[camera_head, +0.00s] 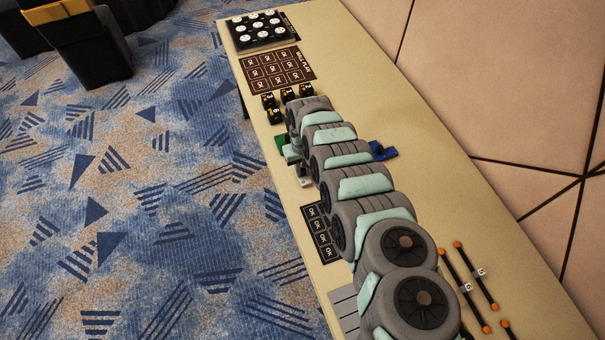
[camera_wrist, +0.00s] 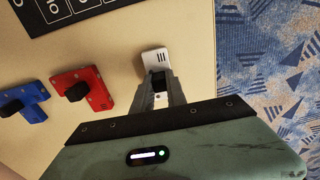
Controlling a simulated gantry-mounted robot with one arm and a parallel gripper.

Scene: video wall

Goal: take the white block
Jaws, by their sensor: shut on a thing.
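The white block (camera_wrist: 153,57) lies on the tan table at the top middle of the wrist view. It has dark slots on its face and a dark knob on its near side. My gripper (camera_wrist: 158,80) has its two grey fingers closed around the dark knob, and the block looks close to the table top. I cannot tell if it is lifted. In the head view a small part of the white block (camera_head: 305,181) shows at the left side of my arm, which hides much of the area around it.
A red block (camera_wrist: 83,90) and a blue block (camera_wrist: 24,101), each with a black knob, lie left in the wrist view. The blue one (camera_head: 383,151) and a green piece (camera_head: 281,143) flank my arm. Numbered black cubes (camera_head: 289,94) and a wall-plan board (camera_head: 277,69) lie beyond.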

